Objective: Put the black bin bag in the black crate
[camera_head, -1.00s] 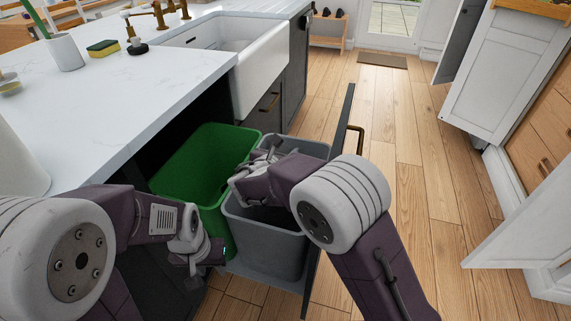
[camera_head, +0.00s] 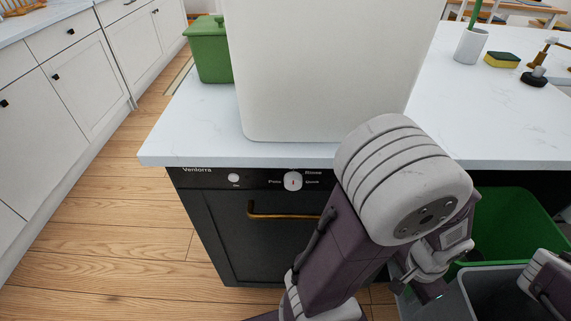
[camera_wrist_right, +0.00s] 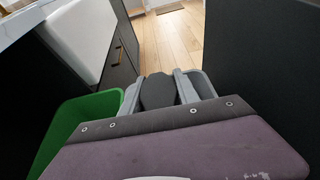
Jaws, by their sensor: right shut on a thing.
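I cannot clearly make out the black bin bag, and I see no black crate in either view. My right gripper is at the right edge of the head view (camera_head: 548,280), partly cut off, over the grey bin (camera_head: 478,290). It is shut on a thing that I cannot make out. In the right wrist view a dark rounded shape (camera_wrist_right: 158,91) shows between light grey parts, beyond my purple arm link. My left gripper (camera_head: 420,284) hangs empty beside the green bin (camera_head: 512,222), near the grey bin's corner. Its fingertips are too small to judge.
The white counter (camera_head: 190,130) carries a large white box-like object (camera_head: 325,70) and a green lidded container (camera_head: 208,50). A black dishwasher (camera_head: 250,245) with a brass handle is below. Wooden floor (camera_head: 120,220) is clear at left, before white cabinets (camera_head: 85,65).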

